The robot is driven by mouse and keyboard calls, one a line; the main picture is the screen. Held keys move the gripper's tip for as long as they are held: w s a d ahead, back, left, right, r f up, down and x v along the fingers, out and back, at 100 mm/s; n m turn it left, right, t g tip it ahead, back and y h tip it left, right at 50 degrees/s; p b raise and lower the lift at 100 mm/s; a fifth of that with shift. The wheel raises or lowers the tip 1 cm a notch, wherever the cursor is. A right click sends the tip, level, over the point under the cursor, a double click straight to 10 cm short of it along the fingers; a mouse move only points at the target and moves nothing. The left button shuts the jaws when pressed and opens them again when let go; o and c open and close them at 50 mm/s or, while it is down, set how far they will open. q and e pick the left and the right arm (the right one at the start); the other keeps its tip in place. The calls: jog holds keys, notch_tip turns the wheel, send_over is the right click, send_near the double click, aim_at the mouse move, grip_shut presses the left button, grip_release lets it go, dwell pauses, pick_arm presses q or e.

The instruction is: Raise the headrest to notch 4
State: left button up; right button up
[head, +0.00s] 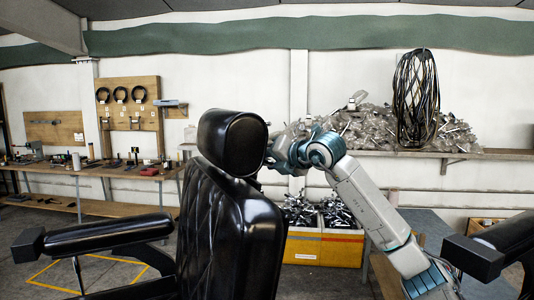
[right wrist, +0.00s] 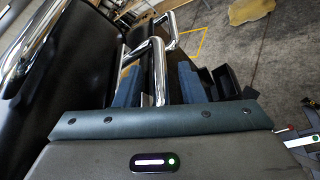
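The black padded headrest (head: 232,143) sits at the top of the black quilted chair back (head: 232,232), seen in the head view. My right arm reaches in from the right, and its hand is beside and behind the headrest's right edge, with the fingers hidden there. In the right wrist view my right gripper (right wrist: 160,80) shows two blue-grey fingers spread apart. A bent chrome bar (right wrist: 158,62) runs between them, with gaps on both sides; contact cannot be told. The notch marks are not visible. My left gripper is not in view.
Black armrests stand at left (head: 105,232) and right (head: 485,255). A yellow-and-orange bin (head: 322,248) is behind the chair. A workbench (head: 105,170) with tools lines the left wall. A shelf (head: 460,155) carries a pile of clutter.

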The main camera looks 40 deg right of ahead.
jog(key=shift+w+a+f, duration=0.1)
jog(key=shift+w, duration=0.3)
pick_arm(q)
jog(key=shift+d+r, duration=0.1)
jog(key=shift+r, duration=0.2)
pick_arm(e)
jog(key=shift+w+f, duration=0.1)
